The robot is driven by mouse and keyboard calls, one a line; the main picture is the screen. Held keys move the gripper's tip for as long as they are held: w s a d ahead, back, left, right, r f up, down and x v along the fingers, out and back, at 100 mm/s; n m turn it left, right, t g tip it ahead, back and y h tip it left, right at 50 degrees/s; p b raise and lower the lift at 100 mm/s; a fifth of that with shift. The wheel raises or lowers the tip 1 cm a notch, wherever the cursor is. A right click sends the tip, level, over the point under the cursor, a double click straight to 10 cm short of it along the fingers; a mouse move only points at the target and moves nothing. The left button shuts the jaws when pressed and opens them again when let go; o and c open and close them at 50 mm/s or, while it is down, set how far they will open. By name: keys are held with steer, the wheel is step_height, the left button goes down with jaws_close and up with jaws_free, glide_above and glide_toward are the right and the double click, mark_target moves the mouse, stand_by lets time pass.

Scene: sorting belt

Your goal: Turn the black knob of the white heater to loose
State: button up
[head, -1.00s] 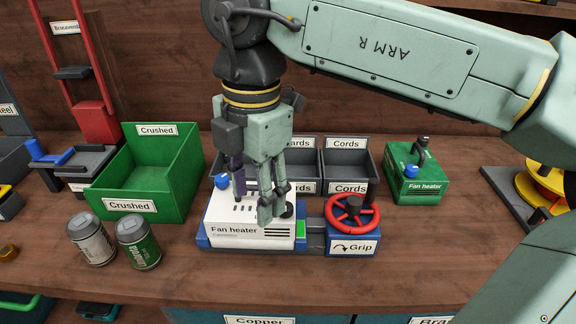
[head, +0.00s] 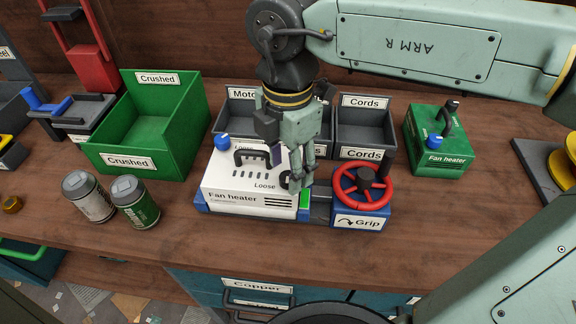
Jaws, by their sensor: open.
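The white heater (head: 250,200), labelled "Fan heater", stands upright on the bench in a blue holder. Its top carries a black handle (head: 250,153), a blue knob (head: 222,142) at the back left corner and the printed word "Loose". The black knob (head: 284,181) is at the right of the top, partly hidden by my fingers. My gripper (head: 291,172) points down over the heater's right side, open, with its fingers close around or beside the black knob. I cannot tell whether they touch it. The knob's pointer is not readable.
A red handwheel (head: 363,187) on a blue block marked "Grip" stands right of the heater. A green fan heater (head: 437,145) is farther right. Grey bins (head: 365,129) stand behind, a green "Crushed" bin (head: 128,160) at left. Two cans (head: 136,203) stand front left. The bench front is clear.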

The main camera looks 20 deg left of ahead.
steer(key=shift+f, duration=0.95)
jaws_close()
